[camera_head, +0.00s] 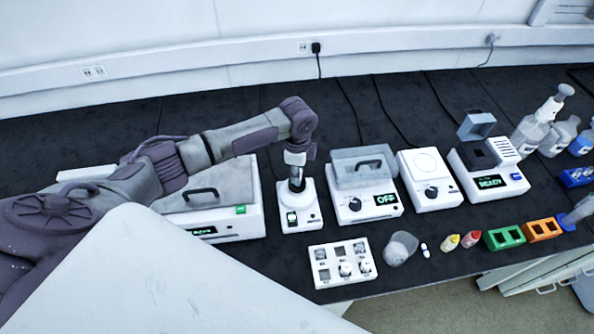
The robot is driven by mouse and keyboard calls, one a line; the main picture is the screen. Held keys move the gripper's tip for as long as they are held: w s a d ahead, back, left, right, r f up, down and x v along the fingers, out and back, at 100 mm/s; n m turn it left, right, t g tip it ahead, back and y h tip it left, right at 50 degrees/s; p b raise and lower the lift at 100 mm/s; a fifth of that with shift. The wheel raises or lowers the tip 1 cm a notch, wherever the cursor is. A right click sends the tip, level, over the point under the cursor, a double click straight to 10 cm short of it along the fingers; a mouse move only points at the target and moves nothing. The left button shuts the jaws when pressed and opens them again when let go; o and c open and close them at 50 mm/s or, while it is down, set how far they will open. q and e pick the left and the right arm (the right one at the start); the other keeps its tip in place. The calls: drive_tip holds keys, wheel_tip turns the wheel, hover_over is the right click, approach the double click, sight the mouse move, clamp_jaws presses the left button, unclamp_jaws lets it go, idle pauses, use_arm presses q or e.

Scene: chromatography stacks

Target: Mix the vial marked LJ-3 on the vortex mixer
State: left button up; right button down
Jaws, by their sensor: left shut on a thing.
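My left gripper (297,182) points down onto the top of a small white vortex mixer (302,218) in the head view. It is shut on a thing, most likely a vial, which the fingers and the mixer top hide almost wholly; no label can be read. The mixer has a small panel on its front. A white vial rack (322,280) stands in front of the mixer with several vials in it and some empty-looking places. Their markings are too small to read. My right gripper is not in view.
Right of the mixer stand a lidded device reading OFF (378,200), a white plate device (430,190) and a device reading READY (490,183). A clear cup (401,249), small bottles, a green rack (503,238) and an orange rack (543,230) line the front edge.

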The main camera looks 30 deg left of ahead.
use_arm(q)
drive_tip(key=shift+f+b, duration=0.3)
drive_tip(key=shift+f, duration=0.3)
idle(0.3)
idle(1.0)
drive_tip(key=shift+r+p, duration=0.2)
drive_tip(key=shift+p, duration=0.25)
idle(1.5)
drive_tip(key=o, duration=0.9)
drive_tip(key=shift+o, duration=0.5)
drive_tip(key=o, duration=0.4)
drive_tip(key=shift+r, duration=0.1)
